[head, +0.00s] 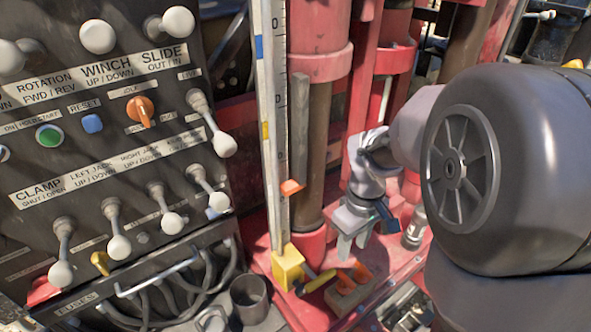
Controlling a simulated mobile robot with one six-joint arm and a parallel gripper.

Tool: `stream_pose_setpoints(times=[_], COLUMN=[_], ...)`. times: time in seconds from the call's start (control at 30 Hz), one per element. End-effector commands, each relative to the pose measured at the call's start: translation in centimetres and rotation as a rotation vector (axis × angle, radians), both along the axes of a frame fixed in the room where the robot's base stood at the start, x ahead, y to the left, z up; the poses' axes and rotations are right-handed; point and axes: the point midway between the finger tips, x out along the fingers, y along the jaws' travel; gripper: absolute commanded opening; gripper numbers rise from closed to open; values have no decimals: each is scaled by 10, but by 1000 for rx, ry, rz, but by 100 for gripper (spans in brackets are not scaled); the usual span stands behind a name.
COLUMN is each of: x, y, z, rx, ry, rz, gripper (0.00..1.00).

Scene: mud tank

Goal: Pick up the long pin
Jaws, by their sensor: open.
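My gripper (352,248) hangs in the middle right of the head view, fingers pointing down, open with nothing seen between them. It is above the red deck, just behind a small brown holder (345,298) with orange parts (361,272). A dark rod with a yellow end (318,281) lies left of the holder. A short grey metal cylinder (414,228) stands upright to the right of my gripper. I cannot tell for certain which of these is the long pin.
A lever panel (110,130) fills the left. A tall measuring scale (272,120) with a yellow foot (288,267) and a brown vertical column (318,130) stand left of my gripper. A dark cup (249,298) is at the front. The red deck (310,250) is narrow.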

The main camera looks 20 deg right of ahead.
Motion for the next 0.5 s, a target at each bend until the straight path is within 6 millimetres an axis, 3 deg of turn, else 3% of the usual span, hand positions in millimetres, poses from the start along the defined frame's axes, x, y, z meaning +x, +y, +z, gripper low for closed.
stream_pose_setpoints(times=[0.17,0.5], x=[1,0], y=[-4,-3], z=[-11,-108], rx=[0,1], ry=[14,14], rz=[20,18], gripper=[41,41])
